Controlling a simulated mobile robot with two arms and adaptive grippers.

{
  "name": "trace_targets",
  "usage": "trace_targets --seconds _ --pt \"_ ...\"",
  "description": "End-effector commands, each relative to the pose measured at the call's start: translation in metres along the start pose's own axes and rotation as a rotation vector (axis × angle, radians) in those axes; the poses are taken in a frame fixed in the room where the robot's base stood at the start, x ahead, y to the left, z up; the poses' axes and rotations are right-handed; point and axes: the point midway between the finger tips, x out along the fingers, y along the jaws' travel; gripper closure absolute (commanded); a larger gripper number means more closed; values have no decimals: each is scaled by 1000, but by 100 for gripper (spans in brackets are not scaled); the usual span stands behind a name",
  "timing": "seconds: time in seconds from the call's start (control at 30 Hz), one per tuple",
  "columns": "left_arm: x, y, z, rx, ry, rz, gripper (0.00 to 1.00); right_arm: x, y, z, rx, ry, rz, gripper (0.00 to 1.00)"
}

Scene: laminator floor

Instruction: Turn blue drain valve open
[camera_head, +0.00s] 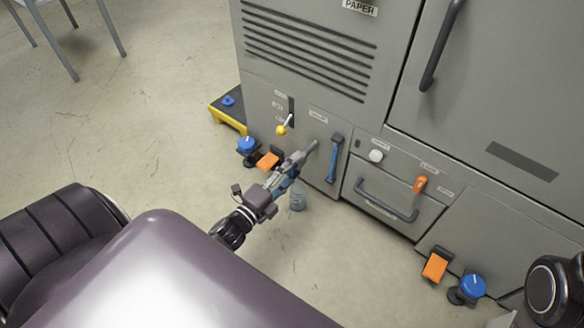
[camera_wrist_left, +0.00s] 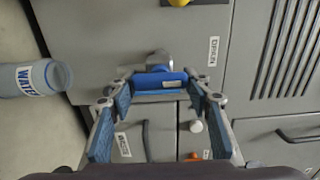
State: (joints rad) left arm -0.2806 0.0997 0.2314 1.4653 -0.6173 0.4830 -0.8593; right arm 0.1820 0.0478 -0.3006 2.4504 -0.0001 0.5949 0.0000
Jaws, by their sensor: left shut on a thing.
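The blue drain valve handle (camera_head: 334,160) hangs upright on the grey machine's lower front, beside a small label. In the left wrist view the blue handle (camera_wrist_left: 160,82) lies across the picture next to the DRAIN label (camera_wrist_left: 213,51), with a grey pivot behind it. My left gripper (camera_head: 304,157) reaches to the panel from the lower left. In the left wrist view its blue-padded fingers (camera_wrist_left: 160,94) stand at the two ends of the handle and are shut on it. The exact contact is hard to see. My right gripper is out of view.
A clear water bottle (camera_head: 297,197) stands on the floor below my left gripper. A yellow-knobbed lever (camera_head: 281,130) is left of the valve; a white knob (camera_head: 376,155), drawer handle (camera_head: 386,199) and orange switch (camera_head: 420,184) are right. Orange and blue pedals flank the base.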

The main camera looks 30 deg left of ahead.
Motion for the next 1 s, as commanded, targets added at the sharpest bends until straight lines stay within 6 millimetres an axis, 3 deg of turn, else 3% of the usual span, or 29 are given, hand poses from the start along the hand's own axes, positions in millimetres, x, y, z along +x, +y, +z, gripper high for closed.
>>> trace_targets --seconds 0.27,0.3,0.43,0.77,1.0 --pt "0 1 -1 6 2 2 79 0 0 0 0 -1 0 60" --pt "0 1 -1 6 2 2 50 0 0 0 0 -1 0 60" --pt "0 1 0 5 1 2 36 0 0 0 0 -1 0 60" --pt "-3 1 0 2 0 2 36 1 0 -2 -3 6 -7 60" --pt "-41 2 0 1 -1 5 36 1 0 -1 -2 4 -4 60"
